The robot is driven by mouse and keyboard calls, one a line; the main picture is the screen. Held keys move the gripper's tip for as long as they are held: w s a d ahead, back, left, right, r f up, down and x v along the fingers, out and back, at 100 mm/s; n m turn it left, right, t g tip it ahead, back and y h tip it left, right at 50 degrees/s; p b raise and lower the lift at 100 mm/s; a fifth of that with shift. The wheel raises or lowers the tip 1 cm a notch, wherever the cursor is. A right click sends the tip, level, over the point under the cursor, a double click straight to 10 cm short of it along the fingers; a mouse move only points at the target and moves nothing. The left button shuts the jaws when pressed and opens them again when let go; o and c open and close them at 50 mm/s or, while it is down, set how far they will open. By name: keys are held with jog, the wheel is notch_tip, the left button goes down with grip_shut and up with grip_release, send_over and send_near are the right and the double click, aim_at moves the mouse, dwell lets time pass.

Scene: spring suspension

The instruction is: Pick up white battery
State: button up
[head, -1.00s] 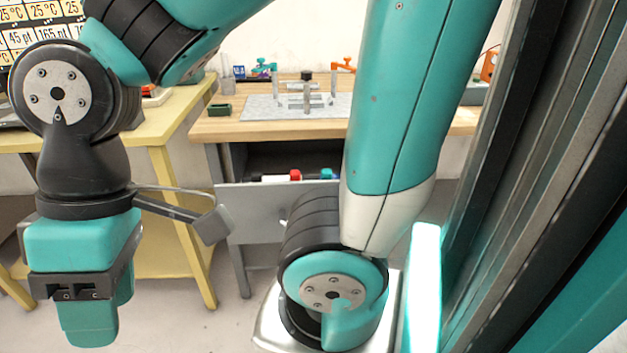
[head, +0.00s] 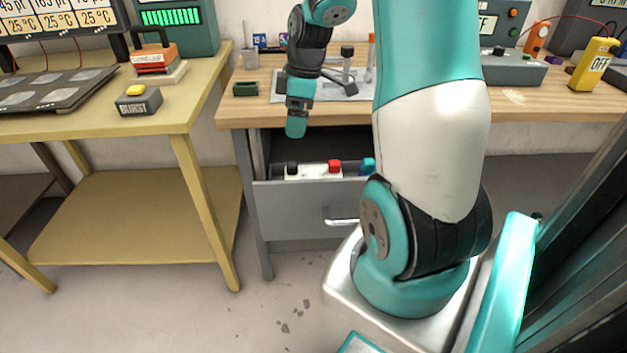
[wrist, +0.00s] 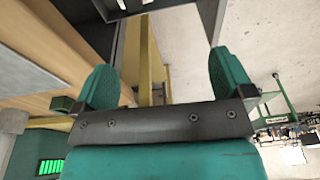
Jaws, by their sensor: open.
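A white battery (head: 312,173) with a black cap and a red cap lies in the open grey drawer (head: 297,212) under the wooden workbench. The drawer front hides its lower part. My gripper (head: 296,128) hangs above the left part of the drawer, apart from the battery, in front of the bench edge. In the wrist view my gripper (wrist: 165,84) has its two teal fingers spread wide with nothing between them. I cannot make out the battery clearly in the wrist view.
A blue item (head: 368,166) is in the drawer to the right of the battery. The wooden workbench (head: 545,105) overhangs the drawer. A yellow table (head: 160,118) stands at left.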

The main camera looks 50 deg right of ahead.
send_near(313, 171)
jog(key=f, duration=0.1)
jog(key=a+f, duration=0.1)
jog(key=f, duration=0.1)
jog(key=shift+w+f+b, duration=0.15)
jog(key=shift+f+b, duration=0.15)
jog(key=shift+b, duration=0.05)
jog(key=f, duration=0.4)
jog(key=w+f, duration=0.1)
jog(key=f, duration=0.1)
jog(key=shift+a+f, duration=0.2)
jog(key=c, duration=1.8)
jog(key=shift+r, duration=0.15)
grip_shut()
